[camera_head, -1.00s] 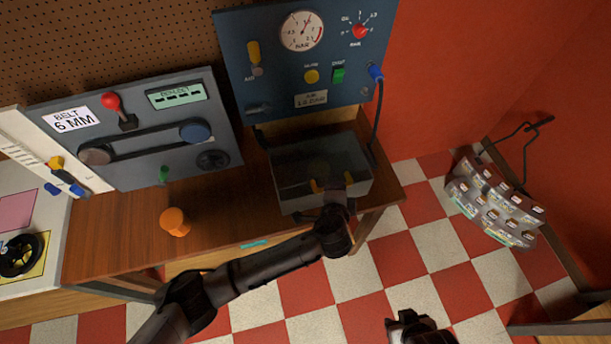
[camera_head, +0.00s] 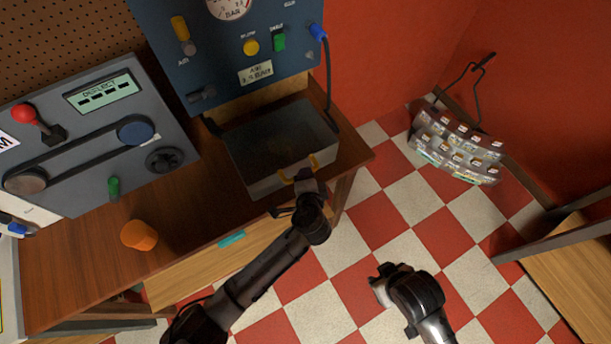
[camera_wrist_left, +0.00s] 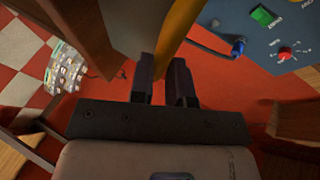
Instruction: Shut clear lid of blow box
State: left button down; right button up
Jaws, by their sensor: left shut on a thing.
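The blow box (camera_head: 262,187) is a grey see-through box on the wooden bench, below the blue air panel. Its clear lid (camera_head: 275,135) looks dark and lies over the top; I cannot tell whether it is fully seated. A yellow handle (camera_head: 314,160) is at the box's front edge. My left gripper (camera_head: 300,174) is at that edge, shut on the handle. In the left wrist view a yellow bar (camera_wrist_left: 183,35) runs between the fingers of the left gripper (camera_wrist_left: 168,80). My right gripper (camera_head: 382,285) hangs over the floor, away from the box; its jaw opening is unclear.
The blue air panel (camera_head: 225,60) stands behind the box, with a black hose (camera_head: 328,80) down its right side. The grey belt panel (camera_head: 85,150) and an orange knob-like piece (camera_head: 139,235) are at left.

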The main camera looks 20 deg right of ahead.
pick_arm(q)
jog(key=shift+s+a+f, duration=0.2)
jog(key=shift+f, duration=0.55)
jog(key=c, duration=1.5)
grip_release()
jog(key=shift+c, duration=0.2)
jog(key=o, duration=0.3)
jog(key=shift+d, duration=0.1)
jog(key=shift+o, duration=0.7)
jog(key=shift+r, duration=0.15)
jog(key=shift+r, duration=0.15)
jog(key=p+v, duration=0.1)
jog(key=v, duration=1.2)
jog(key=shift+s+r, duration=0.25)
jog(key=shift+s, duration=0.05)
